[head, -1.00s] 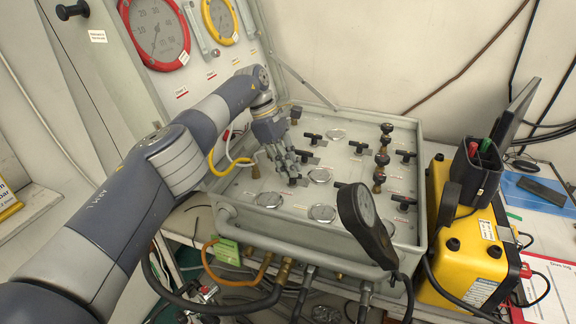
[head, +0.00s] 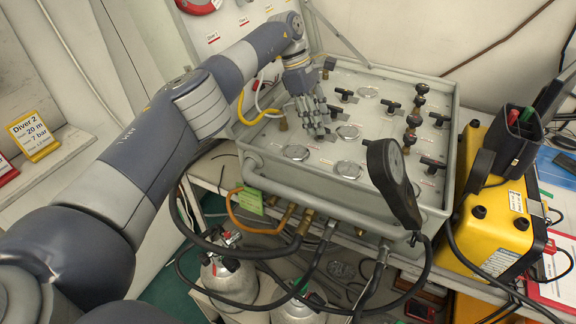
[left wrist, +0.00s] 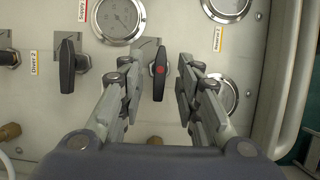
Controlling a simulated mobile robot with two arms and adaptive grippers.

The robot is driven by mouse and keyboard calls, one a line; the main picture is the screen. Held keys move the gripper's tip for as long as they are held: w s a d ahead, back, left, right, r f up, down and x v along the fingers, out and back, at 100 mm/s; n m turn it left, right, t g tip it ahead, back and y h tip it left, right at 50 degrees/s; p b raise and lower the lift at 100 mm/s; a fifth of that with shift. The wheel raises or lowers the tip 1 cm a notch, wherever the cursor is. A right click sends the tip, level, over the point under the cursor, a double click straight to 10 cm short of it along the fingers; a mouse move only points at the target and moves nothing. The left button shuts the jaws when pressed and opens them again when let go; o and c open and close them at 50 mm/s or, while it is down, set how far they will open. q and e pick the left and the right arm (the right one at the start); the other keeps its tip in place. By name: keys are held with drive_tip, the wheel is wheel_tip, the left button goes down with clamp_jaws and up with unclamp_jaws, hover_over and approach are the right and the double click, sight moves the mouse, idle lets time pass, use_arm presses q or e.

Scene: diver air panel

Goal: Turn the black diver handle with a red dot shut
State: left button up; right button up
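The black handle with a red dot (left wrist: 159,72) is in the middle of the left wrist view, upright in that picture. My left gripper (left wrist: 157,80) is open, with one finger on each side of the handle and a gap on both sides. In the head view my left gripper (head: 314,118) is low over the left part of the grey valve panel (head: 262,150). Its fingers largely hide the handle there, and I cannot make out the red dot. My right gripper is not in view.
Another black handle (left wrist: 67,65), beside a "Diver 2" label, stands left in the wrist view. A gauge (left wrist: 119,18) lies above the dotted handle. A dark round gauge (head: 388,172) rises at the panel's front. A yellow case (head: 500,215) stands to the right.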

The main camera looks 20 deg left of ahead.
use_arm(q)
drive_tip(key=shift+n, duration=0.4)
